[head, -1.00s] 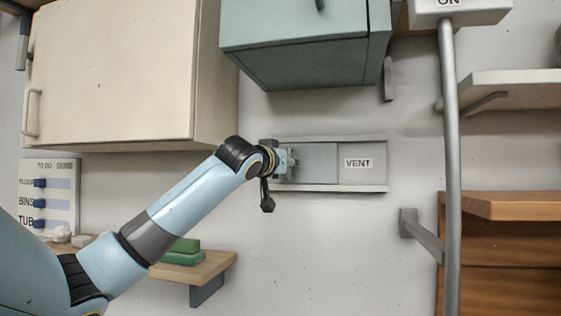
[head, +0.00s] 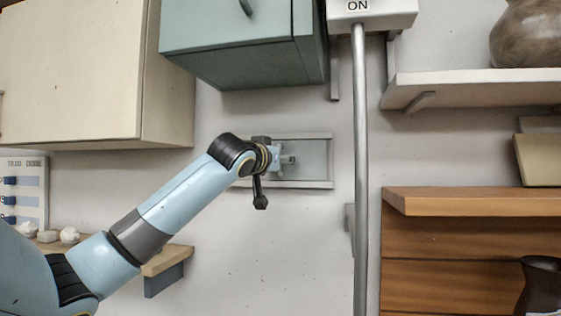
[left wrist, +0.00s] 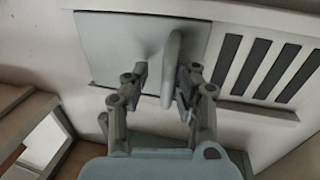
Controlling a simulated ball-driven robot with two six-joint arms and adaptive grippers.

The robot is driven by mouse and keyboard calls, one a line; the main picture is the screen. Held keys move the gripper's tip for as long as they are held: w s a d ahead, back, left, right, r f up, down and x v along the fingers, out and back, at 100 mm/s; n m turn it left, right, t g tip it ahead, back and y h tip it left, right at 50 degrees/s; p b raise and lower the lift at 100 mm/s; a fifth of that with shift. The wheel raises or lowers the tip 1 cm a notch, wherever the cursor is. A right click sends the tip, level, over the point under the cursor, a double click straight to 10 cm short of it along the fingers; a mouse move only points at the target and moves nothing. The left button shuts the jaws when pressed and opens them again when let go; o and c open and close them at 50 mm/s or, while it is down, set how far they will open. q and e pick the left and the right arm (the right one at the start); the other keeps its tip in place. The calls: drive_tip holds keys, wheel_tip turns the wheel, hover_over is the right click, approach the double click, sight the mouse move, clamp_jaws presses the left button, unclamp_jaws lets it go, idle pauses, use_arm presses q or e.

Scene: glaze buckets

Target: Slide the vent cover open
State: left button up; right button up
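The vent's grey frame (head: 300,186) is on the wall in the head view. Its flat grey cover (head: 318,155) lies toward the right end of the frame. In the left wrist view the cover (left wrist: 105,45) is at the left, with dark vent slots (left wrist: 265,68) bare at the right. My left gripper (head: 288,159) is at the cover. Its fingers (left wrist: 164,72) stand on either side of the upright handle (left wrist: 171,65). The right finger looks against the handle, with a gap at the left finger. My arm hides the frame's left part in the head view. My right gripper is out of view.
A grey upright pole (head: 360,170) stands just right of the vent. A green cabinet (head: 240,50) hangs above it, and a cream cabinet (head: 70,75) hangs to the left. A wooden shelf unit (head: 470,205) is at the right. The wall below the vent is clear.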

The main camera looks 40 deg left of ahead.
use_arm(q)
drive_tip(key=shift+o, duration=0.5)
drive_tip(key=shift+a, duration=0.15)
drive_tip(key=shift+s, duration=0.3)
drive_tip(key=v, duration=1.1)
drive_tip(key=shift+d, duration=0.25)
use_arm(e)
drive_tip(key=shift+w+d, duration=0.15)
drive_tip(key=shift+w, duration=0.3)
use_arm(q)
drive_tip(key=shift+s, duration=0.15)
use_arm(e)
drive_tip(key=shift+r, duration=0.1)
